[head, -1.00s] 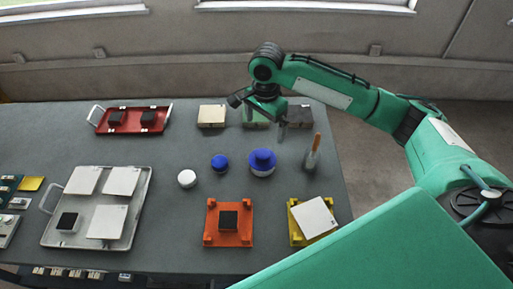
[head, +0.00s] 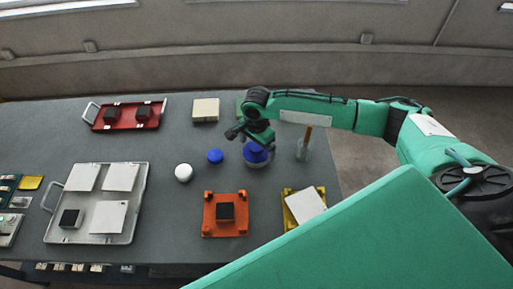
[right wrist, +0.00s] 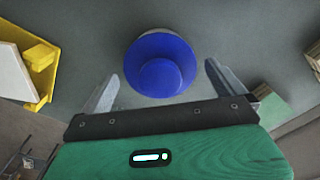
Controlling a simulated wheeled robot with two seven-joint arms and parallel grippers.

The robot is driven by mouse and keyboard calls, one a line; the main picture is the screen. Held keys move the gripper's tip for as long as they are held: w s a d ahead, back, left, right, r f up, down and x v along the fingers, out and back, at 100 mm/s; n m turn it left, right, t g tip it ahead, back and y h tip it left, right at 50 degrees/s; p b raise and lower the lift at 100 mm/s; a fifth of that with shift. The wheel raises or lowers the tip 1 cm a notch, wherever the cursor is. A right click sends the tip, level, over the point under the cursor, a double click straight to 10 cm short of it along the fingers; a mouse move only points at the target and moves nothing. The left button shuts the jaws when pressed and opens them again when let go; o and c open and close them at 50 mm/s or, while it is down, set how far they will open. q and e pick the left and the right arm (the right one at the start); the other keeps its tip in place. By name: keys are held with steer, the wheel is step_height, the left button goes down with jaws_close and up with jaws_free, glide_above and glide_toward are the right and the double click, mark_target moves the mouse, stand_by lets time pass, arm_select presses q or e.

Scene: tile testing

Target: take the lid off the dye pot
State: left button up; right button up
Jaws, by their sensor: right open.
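The dye pot (head: 249,162) stands upright on the grey table, right of centre in the head view. It has a pale body and a round blue lid (head: 257,155) with a raised blue knob, and the lid sits on the pot. In the right wrist view the blue lid (right wrist: 178,52) and its knob fill the upper middle. My right gripper (head: 252,142) is above the pot and partly hides it. In the wrist view its open fingers (right wrist: 161,72) are spread on either side of the lid, with nothing held. My left gripper is out of view.
A small blue round item (head: 215,156) and a white one (head: 183,172) stand left of the pot. A glass with a wooden-handled tool (head: 303,150) stands close on its right. An orange fixture (head: 210,228) and a yellow tray (head: 288,219) are in front. A metal tray (head: 135,200) lies left.

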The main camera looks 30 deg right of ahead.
steer(key=shift+f, duration=0.2)
steer(key=c, duration=0.9)
steer(key=shift+r, duration=0.2)
